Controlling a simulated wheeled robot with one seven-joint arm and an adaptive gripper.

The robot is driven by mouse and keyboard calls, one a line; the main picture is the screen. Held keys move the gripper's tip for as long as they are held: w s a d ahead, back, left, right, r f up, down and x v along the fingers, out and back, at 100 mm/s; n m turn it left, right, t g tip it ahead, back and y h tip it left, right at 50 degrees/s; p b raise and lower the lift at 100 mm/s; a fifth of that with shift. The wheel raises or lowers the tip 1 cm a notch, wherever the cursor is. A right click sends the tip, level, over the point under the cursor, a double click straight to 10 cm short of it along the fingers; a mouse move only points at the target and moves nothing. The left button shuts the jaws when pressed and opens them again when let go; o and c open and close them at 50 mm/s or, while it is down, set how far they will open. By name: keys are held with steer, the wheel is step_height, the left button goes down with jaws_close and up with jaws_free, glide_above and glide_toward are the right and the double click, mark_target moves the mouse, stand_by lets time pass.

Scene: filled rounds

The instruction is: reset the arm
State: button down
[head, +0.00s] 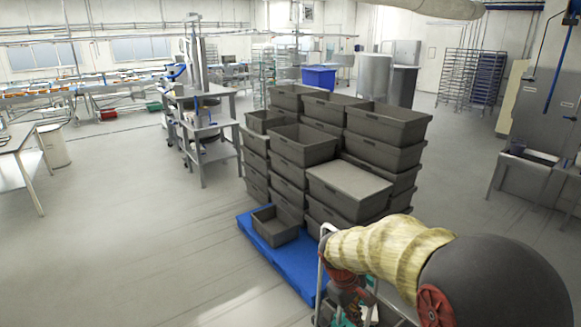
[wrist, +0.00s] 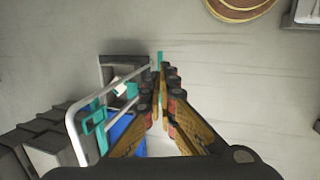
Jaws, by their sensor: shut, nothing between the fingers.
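My arm enters the head view at the lower right, with a pale yellow ribbed sleeve and a dark round link. My gripper (wrist: 163,78) shows in the wrist view with its brown and dark fingers drawn together, shut and empty. Bare floor lies beyond the fingertips. In the head view the gripper is partly hidden behind the sleeve, low in front of the blue pallet (head: 262,246), and its fingertips cannot be made out. The pallet also shows in the wrist view (wrist: 125,130), left of the fingers.
A pale tube frame (wrist: 75,130) is left of the fingers. A steel table (head: 203,135) stands behind left. The left floor is open.

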steer(key=s+r+m+t+y+b, duration=0.1)
steer(key=s+r+m+t+b, duration=0.1)
steer(key=s, duration=1)
steer(key=s+d+r+m+t+y+b, duration=0.1)
steer(key=s+r+m+b, duration=0.4)
steer(key=s, duration=0.8)
steer(key=shift+s+r+t+y+b, duration=0.15)
steer(key=shift+r+t+y+b, duration=0.45)
steer(key=shift+r+t, duration=0.4)
